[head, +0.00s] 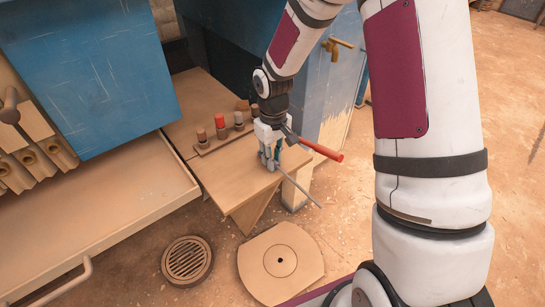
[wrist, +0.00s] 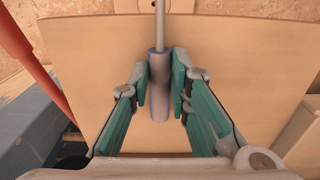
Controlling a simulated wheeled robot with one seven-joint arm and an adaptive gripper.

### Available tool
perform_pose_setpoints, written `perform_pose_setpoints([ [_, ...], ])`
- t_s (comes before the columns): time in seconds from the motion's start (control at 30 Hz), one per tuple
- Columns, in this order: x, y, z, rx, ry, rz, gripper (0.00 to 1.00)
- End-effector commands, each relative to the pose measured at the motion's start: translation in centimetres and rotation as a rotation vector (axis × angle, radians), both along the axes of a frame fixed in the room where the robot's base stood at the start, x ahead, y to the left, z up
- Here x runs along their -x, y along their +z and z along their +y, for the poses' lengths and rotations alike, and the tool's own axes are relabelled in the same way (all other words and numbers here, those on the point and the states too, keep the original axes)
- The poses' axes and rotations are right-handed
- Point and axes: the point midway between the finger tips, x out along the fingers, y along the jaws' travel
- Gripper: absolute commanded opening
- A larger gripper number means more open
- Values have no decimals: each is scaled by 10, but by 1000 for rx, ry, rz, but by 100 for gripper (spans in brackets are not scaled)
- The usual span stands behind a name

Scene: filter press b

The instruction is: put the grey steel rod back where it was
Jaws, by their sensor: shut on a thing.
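The grey steel rod (head: 300,190) juts from my gripper (head: 270,160) toward the lower right in the head view, past the edge of a light wooden table (head: 228,188). In the wrist view its thicker grey handle (wrist: 159,88) stands between the green finger pads of my gripper (wrist: 160,82), and its thin shaft runs up out of the picture. My gripper is shut on the handle, low over the table's right end. I cannot tell whether the rod touches the tabletop.
A small wooden rack (head: 222,140) with red-topped and brown pegs stands on the table behind my gripper. A red bar (head: 322,151) sticks out close to its right. Blue cabinets (head: 85,70) flank the table. A round plate (head: 280,262) and a drain (head: 187,261) lie on the floor.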

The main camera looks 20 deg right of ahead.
Motion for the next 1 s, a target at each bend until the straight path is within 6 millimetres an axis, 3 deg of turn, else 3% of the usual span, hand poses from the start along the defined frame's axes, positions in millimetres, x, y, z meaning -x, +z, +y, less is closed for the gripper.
perform_pose_setpoints([
  [0.33,0,-3,0,1,1,-1,0],
  [0.37,0,-3,0,1,1,-1,22],
  [0.43,0,-3,0,1,1,-1,38],
  [0.77,0,-1,0,1,0,-1,38],
  [1.0,-1,28,-1,1,1,-6,38],
])
